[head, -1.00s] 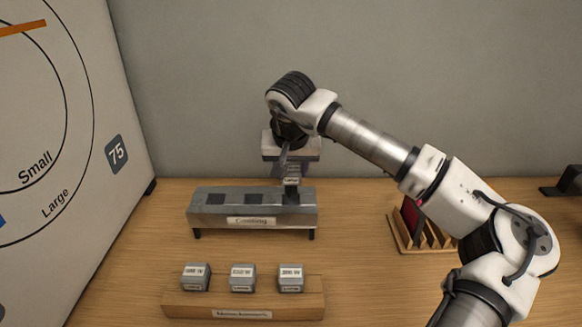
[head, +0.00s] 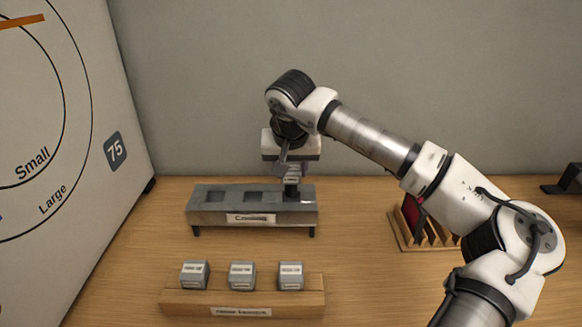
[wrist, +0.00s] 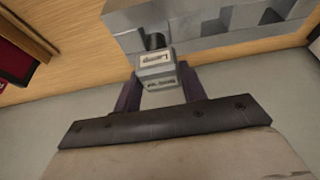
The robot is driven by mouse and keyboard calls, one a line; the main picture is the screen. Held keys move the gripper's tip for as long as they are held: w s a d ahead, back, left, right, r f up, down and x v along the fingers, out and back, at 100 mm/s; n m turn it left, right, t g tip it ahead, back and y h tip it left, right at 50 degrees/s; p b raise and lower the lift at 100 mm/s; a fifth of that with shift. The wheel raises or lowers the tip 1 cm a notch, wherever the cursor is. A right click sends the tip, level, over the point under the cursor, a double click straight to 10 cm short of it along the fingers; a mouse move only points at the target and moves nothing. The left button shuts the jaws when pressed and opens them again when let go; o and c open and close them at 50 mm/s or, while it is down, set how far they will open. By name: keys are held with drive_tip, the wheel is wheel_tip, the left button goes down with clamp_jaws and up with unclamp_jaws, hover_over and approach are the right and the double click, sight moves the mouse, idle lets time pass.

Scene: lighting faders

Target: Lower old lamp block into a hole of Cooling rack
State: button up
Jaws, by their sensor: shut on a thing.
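My gripper (head: 291,174) is shut on the old lamp block, a small grey block with a white label. The block shows clearly between the fingers in the wrist view (wrist: 157,70), with a dark round stem on its rack side. The cooling rack (head: 215,218) is a grey metal stand on short legs with a row of square dark holes in its top. The block is over the right-hand hole, with its dark lower part at the opening. I cannot tell how far it reaches in. The left and middle holes look empty.
A wooden holder (head: 180,303) with three grey labelled blocks stands in front of the rack. A slotted wooden stand (head: 408,243) with a red card is at the right. A large dial panel (head: 75,130) rises at the left.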

sight(291, 182)
drive_tip(key=shift+f, duration=0.15)
idle(0.3)
drive_tip(key=shift+f+b, duration=0.75)
drive_tip(key=shift+f, duration=0.1)
drive_tip(key=shift+f+b, duration=0.75)
drive_tip(key=shift+f, duration=0.15)
drive_tip(key=shift+f+b, duration=0.35)
idle(0.3)
drive_tip(key=o, duration=1.6)
drive_tip(key=shift+r, duration=0.15)
